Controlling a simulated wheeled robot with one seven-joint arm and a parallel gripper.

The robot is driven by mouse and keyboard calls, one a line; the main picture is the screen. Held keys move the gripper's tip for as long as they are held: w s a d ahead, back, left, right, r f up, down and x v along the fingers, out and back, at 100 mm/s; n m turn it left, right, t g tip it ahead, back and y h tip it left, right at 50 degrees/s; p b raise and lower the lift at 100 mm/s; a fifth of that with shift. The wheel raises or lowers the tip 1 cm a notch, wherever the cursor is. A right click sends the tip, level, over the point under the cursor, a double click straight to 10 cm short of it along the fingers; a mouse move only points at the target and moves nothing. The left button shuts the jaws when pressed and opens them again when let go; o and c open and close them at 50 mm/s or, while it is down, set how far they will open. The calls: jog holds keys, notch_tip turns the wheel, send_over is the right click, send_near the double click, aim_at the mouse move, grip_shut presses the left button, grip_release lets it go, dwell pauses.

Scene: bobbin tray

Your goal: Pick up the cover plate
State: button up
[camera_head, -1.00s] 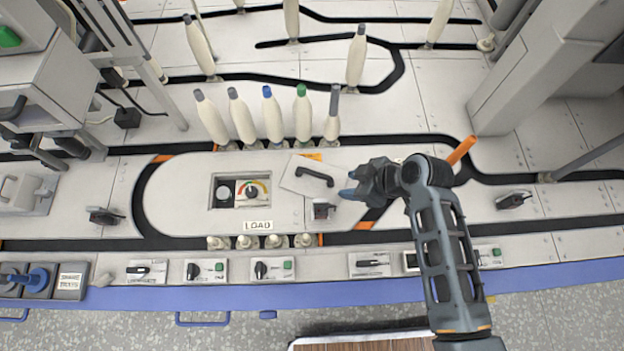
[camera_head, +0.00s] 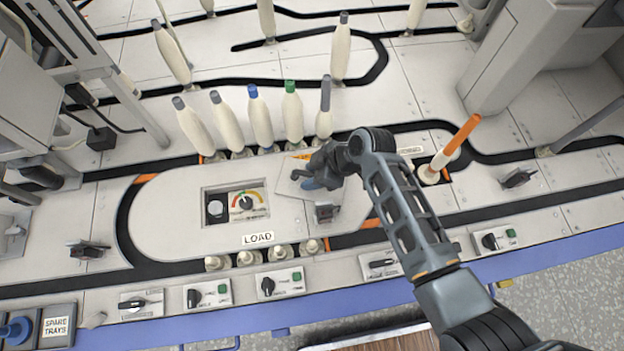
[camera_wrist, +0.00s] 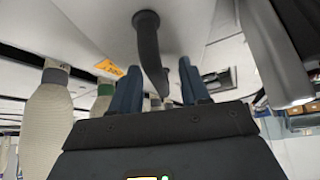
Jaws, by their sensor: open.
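The cover plate (camera_head: 352,199) is a thin, light grey, tilted-looking panel with a dark handle, lying on the white deck right of the gauge panel. My gripper (camera_head: 310,181) is over it and hides much of the plate and its handle in the head view. In the wrist view, the dark bar handle (camera_wrist: 148,45) stands out from the pale plate (camera_wrist: 95,22). My gripper's two blue fingers (camera_wrist: 158,88) are apart, with the handle's far end reaching between them. I cannot tell whether they touch it.
Several cream bobbins (camera_head: 260,122) stand in a row just behind the plate. An orange-topped bobbin (camera_head: 452,150) stands right of my arm. Switch boxes (camera_head: 280,284) line the front edge.

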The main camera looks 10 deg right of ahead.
jog(key=shift+c, duration=0.4)
grip_shut()
